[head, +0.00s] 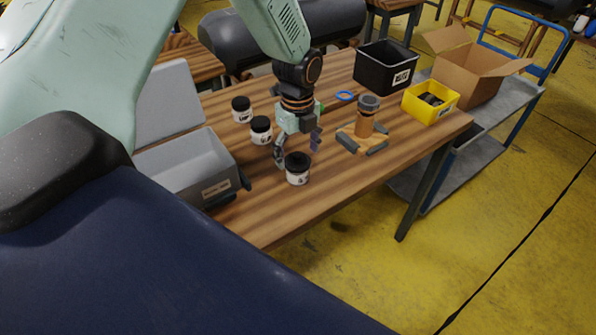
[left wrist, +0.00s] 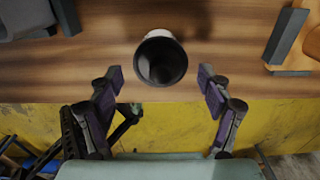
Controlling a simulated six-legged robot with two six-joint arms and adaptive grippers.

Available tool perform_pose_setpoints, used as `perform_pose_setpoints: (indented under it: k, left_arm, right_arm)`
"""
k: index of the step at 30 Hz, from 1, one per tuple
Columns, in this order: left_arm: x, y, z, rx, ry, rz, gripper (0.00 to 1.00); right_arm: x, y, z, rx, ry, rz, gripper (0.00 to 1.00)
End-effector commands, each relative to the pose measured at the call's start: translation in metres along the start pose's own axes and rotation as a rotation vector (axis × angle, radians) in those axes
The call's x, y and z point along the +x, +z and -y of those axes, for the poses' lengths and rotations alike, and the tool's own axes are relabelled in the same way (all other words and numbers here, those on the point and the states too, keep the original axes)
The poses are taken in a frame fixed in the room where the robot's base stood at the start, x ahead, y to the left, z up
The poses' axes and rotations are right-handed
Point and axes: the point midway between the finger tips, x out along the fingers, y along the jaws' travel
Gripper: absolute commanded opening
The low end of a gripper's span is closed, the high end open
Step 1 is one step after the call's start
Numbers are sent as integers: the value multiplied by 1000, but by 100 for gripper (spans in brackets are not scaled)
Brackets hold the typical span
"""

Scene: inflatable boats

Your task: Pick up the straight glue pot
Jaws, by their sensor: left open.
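Three white pots with black lids and labels stand upright on the wooden table: a front pot (head: 298,175), a middle pot (head: 261,131) and a back pot (head: 241,110). I cannot tell from their shapes which is the straight glue pot. My left gripper (head: 297,147) is open and points down, close by the front pot. In the left wrist view a pot's black lid (left wrist: 161,62) lies centred in line with the gap between the spread, empty fingers of the left gripper (left wrist: 160,78). My right gripper is not seen.
A grey open box (head: 190,165) stands left of the pots. An orange-brown cylinder (head: 366,120) stands on a wooden fixture with grey blocks to the right. A black bin (head: 385,70) and yellow bin (head: 418,108) stand farther back. The table's front right is clear.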

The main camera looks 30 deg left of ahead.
Motion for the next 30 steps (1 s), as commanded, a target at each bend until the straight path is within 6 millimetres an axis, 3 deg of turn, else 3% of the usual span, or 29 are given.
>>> perform_pose_setpoints:
  k: [9,19,30]
  left_arm:
    - [44,-2,-2,0,1,0,78]
    - [48,-2,0,4,-1,1,78]
    - [48,-2,0,3,-1,0,46]
  right_arm:
    - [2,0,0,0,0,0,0]
    - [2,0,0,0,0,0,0]
    - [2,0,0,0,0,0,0]
